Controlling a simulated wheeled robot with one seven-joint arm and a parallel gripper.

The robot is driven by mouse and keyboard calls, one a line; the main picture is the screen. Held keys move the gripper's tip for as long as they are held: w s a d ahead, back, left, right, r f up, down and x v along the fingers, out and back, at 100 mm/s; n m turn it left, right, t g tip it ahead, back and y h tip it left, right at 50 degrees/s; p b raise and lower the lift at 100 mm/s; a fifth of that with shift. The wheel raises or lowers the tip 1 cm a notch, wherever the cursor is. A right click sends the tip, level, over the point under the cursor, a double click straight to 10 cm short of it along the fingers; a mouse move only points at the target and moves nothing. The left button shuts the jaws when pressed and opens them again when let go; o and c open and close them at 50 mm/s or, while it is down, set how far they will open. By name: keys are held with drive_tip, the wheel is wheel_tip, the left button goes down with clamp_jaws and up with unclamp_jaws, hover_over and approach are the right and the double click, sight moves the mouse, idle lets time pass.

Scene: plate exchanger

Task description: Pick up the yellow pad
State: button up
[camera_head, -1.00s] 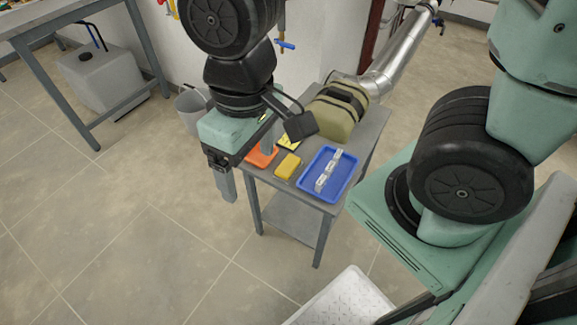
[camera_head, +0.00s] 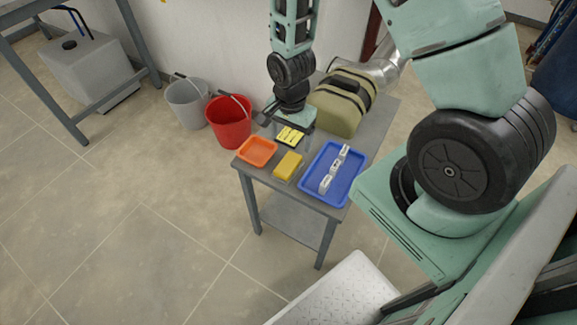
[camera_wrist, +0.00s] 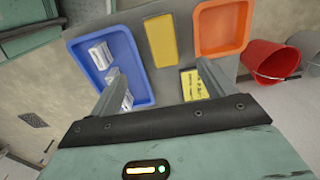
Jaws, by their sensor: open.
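The yellow pad (camera_head: 288,166) lies flat on the grey table between the orange tray and the blue tray. In the wrist view the yellow pad (camera_wrist: 160,41) is ahead of my fingers, near the table's edge. My gripper (camera_wrist: 158,85) is open and empty, its two fingers spread wide. In the head view my gripper is at the back part of the table, beyond the pad, and its fingers are largely hidden there.
An orange tray (camera_head: 271,151) and a blue tray (camera_head: 311,184) with several white pieces flank the pad. A yellow-and-black card (camera_head: 289,137) lies behind it. An olive bag (camera_head: 335,118) stands at the back right. Red bucket (camera_head: 229,130) and grey bucket (camera_head: 185,110) stand on the floor at left.

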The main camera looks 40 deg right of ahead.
hover_over(288, 163)
drive_tip(key=f, duration=0.6)
drive_tip(key=shift+s+d+f, duration=0.1)
drive_tip(key=shift+s+d, duration=0.1)
drive_tip(key=shift+s, duration=0.1)
drive_tip(key=shift+w+a+f, duration=0.1)
drive_tip(key=shift+w+f, duration=0.05)
drive_tip(key=shift+f, duration=1.35)
drive_tip(key=shift+w+a+f, duration=0.1)
drive_tip(key=shift+w+f, duration=0.05)
drive_tip(key=shift+f, duration=1.35)
drive_tip(key=c, duration=1.2)
drive_tip(key=shift+o, duration=0.2)
wheel_tip(288, 163, up, 10)
drive_tip(key=shift+r, duration=0.1)
drive_tip(key=shift+o, duration=1)
